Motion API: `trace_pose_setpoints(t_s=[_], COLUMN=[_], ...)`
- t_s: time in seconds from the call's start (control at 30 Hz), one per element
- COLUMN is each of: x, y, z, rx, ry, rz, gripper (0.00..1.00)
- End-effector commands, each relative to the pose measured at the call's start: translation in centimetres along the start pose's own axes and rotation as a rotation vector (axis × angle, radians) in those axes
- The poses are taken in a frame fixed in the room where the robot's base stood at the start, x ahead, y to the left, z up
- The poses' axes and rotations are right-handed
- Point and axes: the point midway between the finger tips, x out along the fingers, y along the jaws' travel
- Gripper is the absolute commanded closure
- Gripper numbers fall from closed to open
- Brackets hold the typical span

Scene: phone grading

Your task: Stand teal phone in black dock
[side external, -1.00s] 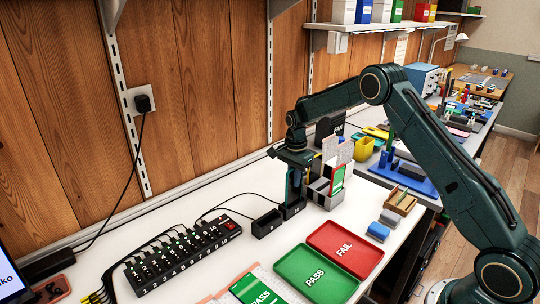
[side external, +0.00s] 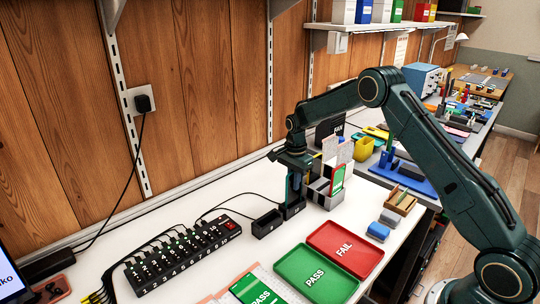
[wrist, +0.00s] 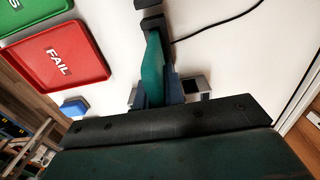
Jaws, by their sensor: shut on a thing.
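The teal phone (wrist: 153,68) is upright, held between the fingers of my gripper (wrist: 158,97). In the side view, the phone (side external: 289,187) is a thin teal strip beside the gripper finger (side external: 297,186). Its lower end meets the black dock (side external: 292,210) at the wall side of the table. In the wrist view, that end reaches the dock (wrist: 150,25). I cannot tell whether it rests fully in the slot or is just above it. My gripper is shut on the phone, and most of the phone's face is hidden.
A second black dock (side external: 267,224) stands just left, with cables behind. A grey sorter (side external: 325,190) holding phones is close on the right. The green PASS tray (side external: 313,275) and red FAIL tray (side external: 345,250) lie in front. A charging hub (side external: 182,257) is at left.

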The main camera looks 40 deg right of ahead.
Motion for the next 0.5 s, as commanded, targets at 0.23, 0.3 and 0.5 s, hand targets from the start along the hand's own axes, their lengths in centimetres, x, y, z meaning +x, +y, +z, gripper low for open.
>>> trace_pose_setpoints(t_s=[0.23, 0.3, 0.5], x=[0.15, 0.14, 0.13], y=[-0.02, -0.02, -0.02], z=[0.0, 0.0, 0.0], rx=[0.0, 0.0, 0.0], ry=[0.0, 0.0, 0.0], rz=[-0.001, -0.001, -0.001], gripper=[1.0, 1.0, 0.64])
